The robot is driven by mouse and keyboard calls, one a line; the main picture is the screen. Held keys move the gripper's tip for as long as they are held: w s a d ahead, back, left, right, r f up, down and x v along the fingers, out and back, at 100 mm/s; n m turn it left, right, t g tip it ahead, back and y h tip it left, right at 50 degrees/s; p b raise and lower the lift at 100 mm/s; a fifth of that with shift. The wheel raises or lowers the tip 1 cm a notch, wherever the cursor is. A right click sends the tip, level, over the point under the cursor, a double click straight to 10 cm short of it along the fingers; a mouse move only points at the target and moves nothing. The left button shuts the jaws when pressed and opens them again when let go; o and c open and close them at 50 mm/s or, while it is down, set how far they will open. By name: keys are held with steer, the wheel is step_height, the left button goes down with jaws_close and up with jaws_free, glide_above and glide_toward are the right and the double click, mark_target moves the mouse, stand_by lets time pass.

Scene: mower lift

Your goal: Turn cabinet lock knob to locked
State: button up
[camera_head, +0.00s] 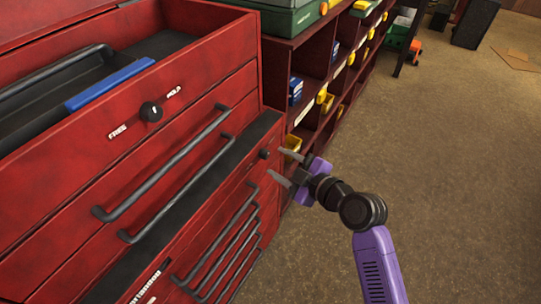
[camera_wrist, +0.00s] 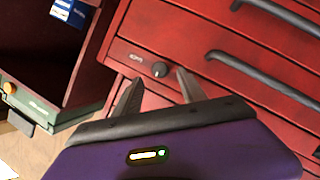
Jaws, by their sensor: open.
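The red tool cabinet (camera_head: 215,175) stands on the left. A small dark round knob (camera_head: 264,153) sits near the right end of its upper front, below the black ledge. The same knob shows in the wrist view (camera_wrist: 160,69), with a pale label to its left. I cannot tell which way it is turned. My gripper (camera_head: 278,164) is open and empty, just in front of the knob. In the wrist view, the fingertips (camera_wrist: 158,82) lie on either side of and slightly below the knob, apparently not touching it.
A larger knob (camera_head: 151,111) between "FREE" and "HOLD" is on the upper chest. An open drawer there holds a blue item (camera_head: 110,84). Dark drawer handles (camera_head: 225,238) stick out below. A red shelf unit (camera_head: 315,75) with yellow bins stands behind. Floor at right is free.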

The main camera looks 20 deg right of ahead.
mark_target(268, 156)
steer(key=shift+x, duration=2.15)
jaws_close()
